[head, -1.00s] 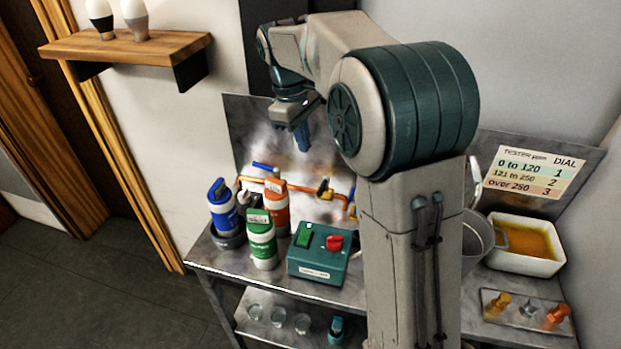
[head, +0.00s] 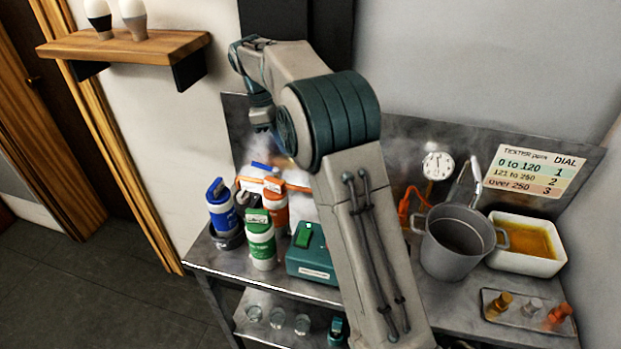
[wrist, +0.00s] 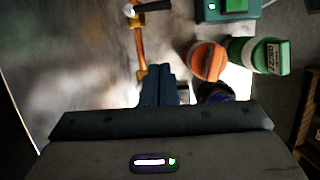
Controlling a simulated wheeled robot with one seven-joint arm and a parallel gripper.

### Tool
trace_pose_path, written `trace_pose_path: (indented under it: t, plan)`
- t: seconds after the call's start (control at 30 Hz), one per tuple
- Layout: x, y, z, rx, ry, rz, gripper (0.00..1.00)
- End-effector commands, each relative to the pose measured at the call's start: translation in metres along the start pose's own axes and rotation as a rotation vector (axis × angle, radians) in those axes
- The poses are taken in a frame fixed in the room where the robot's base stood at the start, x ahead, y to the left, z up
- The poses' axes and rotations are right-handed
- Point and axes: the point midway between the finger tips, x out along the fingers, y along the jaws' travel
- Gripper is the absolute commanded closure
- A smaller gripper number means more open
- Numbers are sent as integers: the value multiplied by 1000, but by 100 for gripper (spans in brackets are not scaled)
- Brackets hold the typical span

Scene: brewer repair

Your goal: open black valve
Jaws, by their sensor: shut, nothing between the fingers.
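In the wrist view a dark, black-looking handle (wrist: 153,6) sits at the top edge on the copper pipe (wrist: 139,45); only part of it shows. I cannot be sure that it is the black valve. In the head view a blue handle (head: 262,166) shows on the pipework behind the bottles, and no black valve can be made out there. My gripper (wrist: 158,72) is shut and empty, its tips close to the lower end of the visible pipe; contact cannot be told. In the head view my gripper (head: 265,130) hangs above the pipework, partly in haze.
Blue (head: 222,205), green (head: 261,240) and orange (head: 274,205) bottles stand in front of the pipes. A teal box (head: 308,252) stands beside them. A grey pot (head: 457,258) and a white tub (head: 525,264) are at the right.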

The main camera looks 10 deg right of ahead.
Motion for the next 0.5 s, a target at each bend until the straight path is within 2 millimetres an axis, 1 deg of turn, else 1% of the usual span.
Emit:
trace_pose_path:
  t: [0.17, 0.5]
  plan:
    - [22, 0, 1, 1, -3, -3, 100]
    - [94, -1, 1, 0, -4, -4, 100]
